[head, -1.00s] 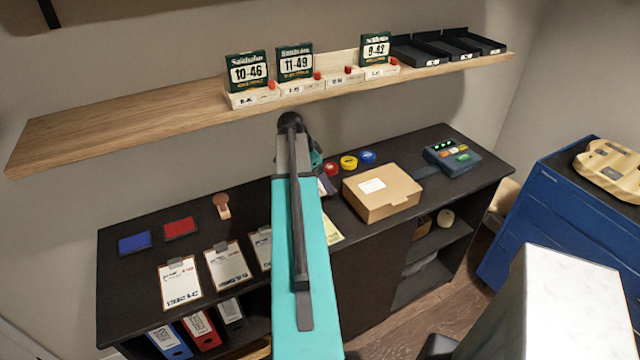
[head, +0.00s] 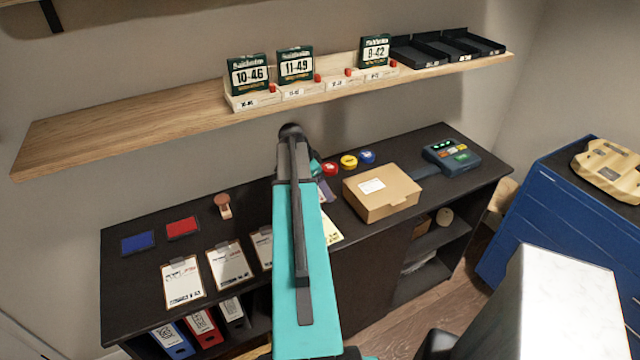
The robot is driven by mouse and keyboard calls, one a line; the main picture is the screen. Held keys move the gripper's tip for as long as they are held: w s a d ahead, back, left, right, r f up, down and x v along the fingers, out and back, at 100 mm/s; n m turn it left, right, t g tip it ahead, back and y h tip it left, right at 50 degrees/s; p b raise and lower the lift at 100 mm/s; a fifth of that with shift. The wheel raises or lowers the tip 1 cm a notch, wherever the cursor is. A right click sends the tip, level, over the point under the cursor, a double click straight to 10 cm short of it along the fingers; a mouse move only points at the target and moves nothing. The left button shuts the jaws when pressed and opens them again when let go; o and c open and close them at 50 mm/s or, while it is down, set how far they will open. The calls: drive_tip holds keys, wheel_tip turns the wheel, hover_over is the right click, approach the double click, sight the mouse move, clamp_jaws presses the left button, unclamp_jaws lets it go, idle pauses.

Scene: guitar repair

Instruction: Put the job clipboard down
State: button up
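Three clipboards with white sheets lie flat in a row on the dark counter: a left clipboard (head: 182,283), a middle clipboard (head: 229,266) and a right clipboard (head: 262,246). My arm partly covers the right one. I cannot tell which is the job clipboard. My gripper is hidden behind my teal arm link, over the middle of the counter. Only a bit of teal and a dark purple-grey piece show beside the arm there, so I cannot see its fingers or whether they hold anything. A pale yellow sheet (head: 331,232) shows beside the arm on the counter.
The counter (head: 130,305) also holds blue (head: 137,243) and red pads (head: 182,227), a stamp (head: 223,205), a cardboard box (head: 382,192), tape rolls (head: 348,162) and a device (head: 452,156). A wooden shelf (head: 130,118) with string packs hangs above. Binders (head: 203,328) stand below.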

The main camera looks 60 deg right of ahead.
drive_tip(key=shift+f, duration=0.2)
drive_tip(key=o, duration=1.1)
drive_tip(key=shift+w+r, duration=0.1)
drive_tip(key=shift+r, duration=0.1)
drive_tip(key=shift+b+v, duration=1.25)
drive_tip(key=shift+v, duration=2.4)
drive_tip(key=shift+w+a, duration=0.1)
drive_tip(key=shift+w, duration=0.05)
